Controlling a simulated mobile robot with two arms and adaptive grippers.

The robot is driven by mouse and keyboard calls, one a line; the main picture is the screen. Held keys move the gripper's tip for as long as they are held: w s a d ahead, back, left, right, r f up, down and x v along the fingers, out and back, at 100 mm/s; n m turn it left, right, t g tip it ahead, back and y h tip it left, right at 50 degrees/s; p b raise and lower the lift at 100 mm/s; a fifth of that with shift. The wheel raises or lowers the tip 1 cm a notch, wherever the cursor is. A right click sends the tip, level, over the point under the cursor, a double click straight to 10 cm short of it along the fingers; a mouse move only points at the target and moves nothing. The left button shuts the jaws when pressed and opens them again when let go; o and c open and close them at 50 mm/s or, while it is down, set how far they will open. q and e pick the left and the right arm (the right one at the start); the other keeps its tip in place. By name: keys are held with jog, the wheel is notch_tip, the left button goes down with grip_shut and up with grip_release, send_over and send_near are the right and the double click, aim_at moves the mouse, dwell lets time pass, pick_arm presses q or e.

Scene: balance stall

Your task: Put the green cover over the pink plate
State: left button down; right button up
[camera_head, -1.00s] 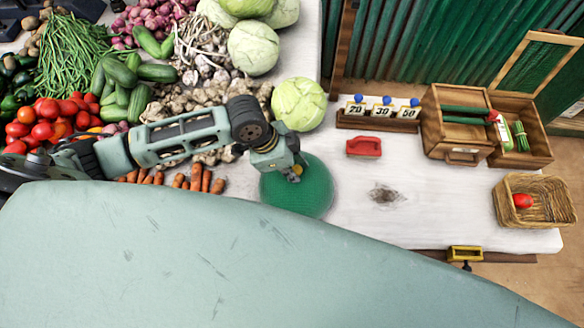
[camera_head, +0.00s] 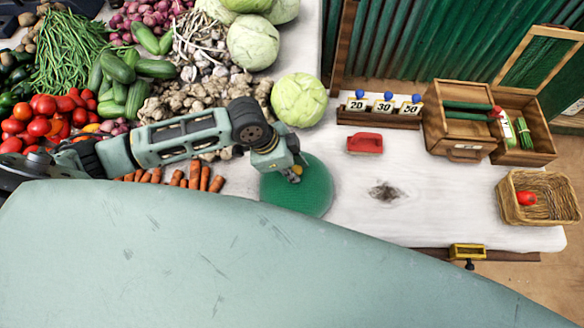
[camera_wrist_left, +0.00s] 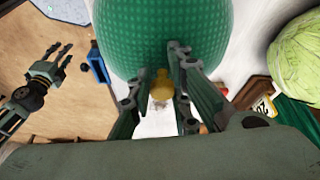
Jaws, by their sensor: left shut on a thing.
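The green cover (camera_head: 300,192) is a round, textured dome near the table's front edge in the head view. It fills the top middle of the left wrist view (camera_wrist_left: 165,35). My left gripper (camera_head: 292,167) is over the cover, shut on its small yellow knob (camera_wrist_left: 162,84). I cannot tell whether the cover rests on the table or hangs just above it. The pink plate does not show in either view. My right gripper (camera_wrist_left: 62,54) shows at the left of the left wrist view, open and empty, away from the cover.
A cabbage (camera_head: 299,99) lies just behind the cover, with carrots (camera_head: 195,180) to its left. A red block-like thing (camera_head: 364,143), price signs (camera_head: 383,105), a wooden box (camera_head: 458,130) and a wicker basket (camera_head: 545,212) are to the right. The white table (camera_head: 440,190) between is mostly clear.

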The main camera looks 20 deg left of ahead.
pick_arm(q)
jog(key=c, duration=1.5)
grip_release()
jog(key=shift+c, duration=0.2)
jog(key=o, duration=0.5)
jog(key=shift+o, duration=0.2)
jog(key=shift+r, duration=0.1)
jog(key=shift+r+p, duration=3.45)
jog(key=shift+p, duration=0.5)
jog(key=shift+s+f, duration=0.1)
